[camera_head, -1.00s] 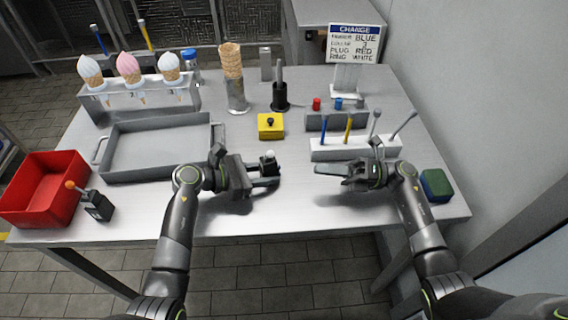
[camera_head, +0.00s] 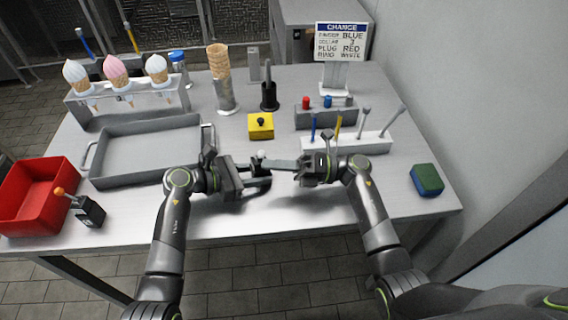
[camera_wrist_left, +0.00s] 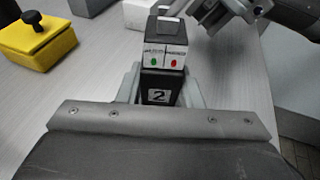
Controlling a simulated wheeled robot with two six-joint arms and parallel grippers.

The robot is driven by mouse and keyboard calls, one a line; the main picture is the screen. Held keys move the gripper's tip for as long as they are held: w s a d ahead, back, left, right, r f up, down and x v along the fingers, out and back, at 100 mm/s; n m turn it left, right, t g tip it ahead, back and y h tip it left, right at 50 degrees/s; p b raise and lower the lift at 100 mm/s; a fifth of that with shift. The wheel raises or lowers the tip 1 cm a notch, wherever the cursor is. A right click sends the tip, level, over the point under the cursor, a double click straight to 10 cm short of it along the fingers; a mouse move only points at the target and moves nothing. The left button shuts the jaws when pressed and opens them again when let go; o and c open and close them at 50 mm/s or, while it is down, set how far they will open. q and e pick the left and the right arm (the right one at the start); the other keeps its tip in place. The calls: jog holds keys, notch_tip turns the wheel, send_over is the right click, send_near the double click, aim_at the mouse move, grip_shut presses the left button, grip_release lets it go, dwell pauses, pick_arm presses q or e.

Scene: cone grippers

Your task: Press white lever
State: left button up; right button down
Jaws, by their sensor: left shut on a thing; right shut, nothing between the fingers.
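My left gripper (camera_head: 264,175) is shut on a small black lever box, held over the front middle of the table. The white lever's ball knob (camera_head: 261,154) shows at its top in the head view. In the left wrist view the lever box (camera_wrist_left: 160,88) stands between the fingers, with a "2" label and a panel with green and red dots. My right gripper (camera_head: 272,163) is shut and empty, its fingertips at the white knob; I cannot tell whether they touch it. Another lever box (camera_head: 90,210), with an orange knob, stands at the left.
A red bin (camera_head: 38,192) and a grey tray (camera_head: 146,154) lie left. A yellow block (camera_head: 261,127) with a black knob is behind my grippers. A white holder (camera_head: 370,146) with rods stands behind the right gripper, and a green-blue sponge (camera_head: 426,179) lies right.

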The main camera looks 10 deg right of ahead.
jog(key=shift+w+r+m+h, duration=0.2)
jog(key=shift+r+m+h, duration=0.2)
jog(key=shift+m, duration=0.5)
jog(key=w+m+h, duration=0.1)
jog(key=m, duration=0.2)
jog(key=w+r+m+h, duration=0.1)
jog(key=m, duration=0.2)
jog(key=w+a+r+m+h, duration=0.1)
jog(key=m+h, duration=0.1)
jog(key=m, duration=0.2)
jog(key=shift+w+r+g, duration=0.15)
jog(key=shift+r+g, duration=0.1)
jog(key=shift+g, duration=0.15)
jog(key=v, duration=1)
dwell(0.4)
